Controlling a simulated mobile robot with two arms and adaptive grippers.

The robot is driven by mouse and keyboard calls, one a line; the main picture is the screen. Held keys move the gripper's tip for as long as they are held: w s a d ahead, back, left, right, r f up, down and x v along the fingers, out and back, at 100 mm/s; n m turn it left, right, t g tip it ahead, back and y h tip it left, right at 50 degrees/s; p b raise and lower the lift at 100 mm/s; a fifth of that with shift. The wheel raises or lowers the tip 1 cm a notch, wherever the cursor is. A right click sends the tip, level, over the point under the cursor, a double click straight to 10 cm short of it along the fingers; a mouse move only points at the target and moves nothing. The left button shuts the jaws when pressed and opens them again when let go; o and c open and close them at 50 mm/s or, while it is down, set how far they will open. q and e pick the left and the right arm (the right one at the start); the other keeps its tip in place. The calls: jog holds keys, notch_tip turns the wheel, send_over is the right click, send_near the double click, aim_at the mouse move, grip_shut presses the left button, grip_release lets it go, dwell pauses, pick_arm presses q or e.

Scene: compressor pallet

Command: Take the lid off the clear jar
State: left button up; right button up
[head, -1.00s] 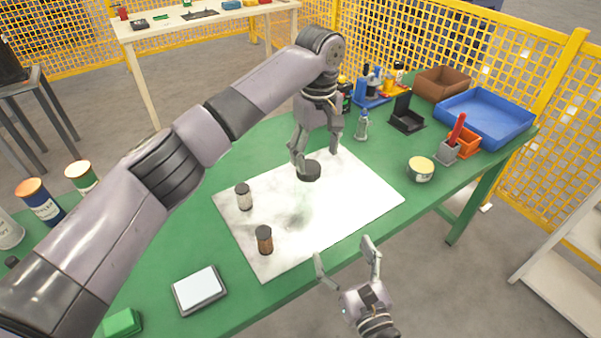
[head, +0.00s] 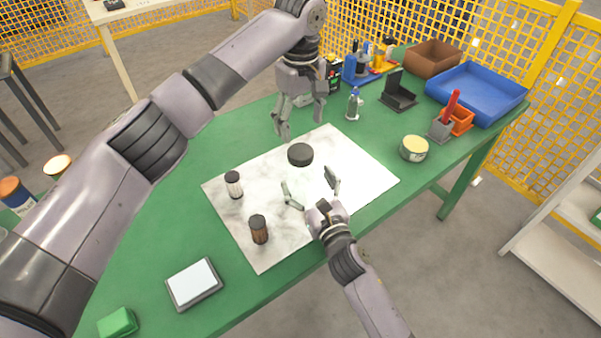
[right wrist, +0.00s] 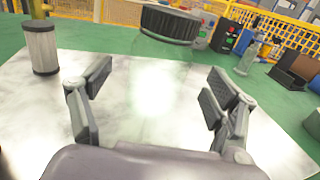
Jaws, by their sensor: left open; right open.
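The clear jar's dark round lid (head: 300,154) is over the pale marbled mat in the head view. It also shows at the top of the right wrist view (right wrist: 170,22). The jar's glass body below it is barely visible against the mat. My left gripper (head: 300,124) is open and empty, above and behind the lid, apart from it. My right gripper (head: 308,181) is open on the near side, its fingers spread below lid level. In the right wrist view its fingers (right wrist: 156,85) are apart; I cannot tell whether they touch the glass.
A dark-capped clear shaker (head: 234,185) and a brown jar (head: 259,229) stand on the mat's left part. A white-topped scale (head: 194,283) is front left. A yellow-lidded tin (head: 413,149), a blue tray (head: 477,93) and a black stand (head: 398,92) are right.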

jog(key=x, duration=0.5)
jog(key=shift+s, duration=0.1)
jog(key=shift+c, duration=0.5)
